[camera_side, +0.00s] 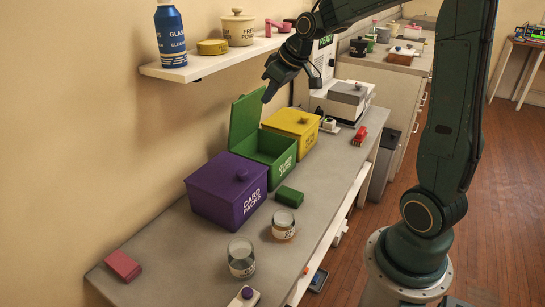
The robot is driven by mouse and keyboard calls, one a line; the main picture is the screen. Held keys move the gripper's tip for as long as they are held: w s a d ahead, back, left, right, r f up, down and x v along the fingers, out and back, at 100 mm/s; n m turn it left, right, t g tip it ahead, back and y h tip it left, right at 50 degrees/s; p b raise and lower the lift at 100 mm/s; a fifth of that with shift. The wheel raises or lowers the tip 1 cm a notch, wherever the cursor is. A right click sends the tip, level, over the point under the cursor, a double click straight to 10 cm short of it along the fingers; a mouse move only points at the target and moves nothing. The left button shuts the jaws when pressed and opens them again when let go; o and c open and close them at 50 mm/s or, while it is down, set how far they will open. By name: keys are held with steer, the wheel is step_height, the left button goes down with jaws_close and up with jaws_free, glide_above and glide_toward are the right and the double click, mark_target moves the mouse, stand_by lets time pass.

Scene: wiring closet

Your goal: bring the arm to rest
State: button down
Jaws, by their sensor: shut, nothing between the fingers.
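My gripper (268,88) is shut and empty. It hangs in the air at the end of my dark green arm, over the back of the counter (185,262). In the picture it appears just above the raised lid (246,117) of the green box (270,148); I cannot tell how far apart they are. My arm reaches from its base at the right, up out of the top of the frame and back down to the gripper.
A purple box (226,190) and a yellow box (291,128) flank the green one. A wall shelf (205,63) holds a blue bottle (170,36) and tins. Jars (283,225), a red block (123,266) and a white machine (345,100) stand on the counter.

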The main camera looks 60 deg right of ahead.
steer(key=s+a+r, duration=0.4)
steer(key=s+a, duration=0.7)
steer(key=s, duration=0.1)
steer(key=s+a+f, duration=0.2)
steer(key=s+a, duration=0.2)
steer(key=s, duration=0.8)
steer(key=shift+g, duration=0.3)
